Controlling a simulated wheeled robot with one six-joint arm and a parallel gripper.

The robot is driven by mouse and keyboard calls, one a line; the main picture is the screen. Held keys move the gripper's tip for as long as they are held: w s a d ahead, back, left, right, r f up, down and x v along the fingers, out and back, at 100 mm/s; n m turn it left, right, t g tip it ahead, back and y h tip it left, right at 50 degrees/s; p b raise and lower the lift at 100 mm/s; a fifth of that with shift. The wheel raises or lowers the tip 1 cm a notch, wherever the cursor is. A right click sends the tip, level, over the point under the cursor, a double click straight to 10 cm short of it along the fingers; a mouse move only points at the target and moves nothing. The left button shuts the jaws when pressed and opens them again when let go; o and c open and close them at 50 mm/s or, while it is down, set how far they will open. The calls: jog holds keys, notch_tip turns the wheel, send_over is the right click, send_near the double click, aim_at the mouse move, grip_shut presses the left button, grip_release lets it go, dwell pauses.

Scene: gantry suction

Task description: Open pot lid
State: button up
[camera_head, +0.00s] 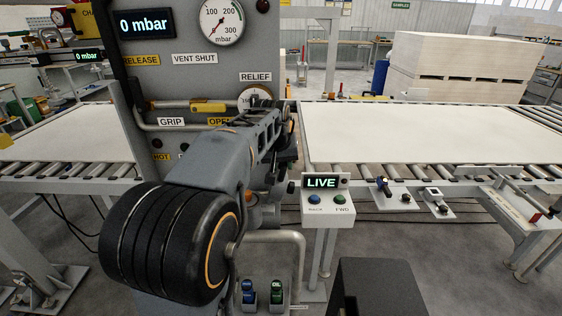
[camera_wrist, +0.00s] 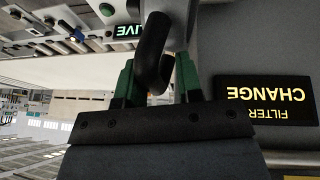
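In the wrist view my gripper (camera_wrist: 156,82) shows two green fingers, spread apart. A black curved handle (camera_wrist: 152,50) comes down between them. A strip of background shows beside the handle, but I cannot tell whether either finger touches it. A grey rounded part (camera_wrist: 184,12) by the handle may belong to the pot; the lid itself I cannot make out. In the head view my arm covers the gripper and the place where it works.
A grey panel (camera_head: 222,60) with gauges stands behind my arm. A LIVE control box (camera_head: 328,197) is close on the right. A roller conveyor with a white board (camera_head: 430,130) lies beyond. In the wrist view a CHANGE FILTER sign (camera_wrist: 264,104) is upside down at right.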

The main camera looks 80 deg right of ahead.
jog(key=shift+o, duration=0.7)
jog(key=shift+w, duration=0.1)
jog(key=shift+r, duration=0.1)
jog(key=shift+r, duration=0.2)
jog(key=v, duration=1.3)
jog(key=shift+a, duration=0.25)
jog(key=shift+r, duration=0.1)
jog(key=shift+c, duration=0.2)
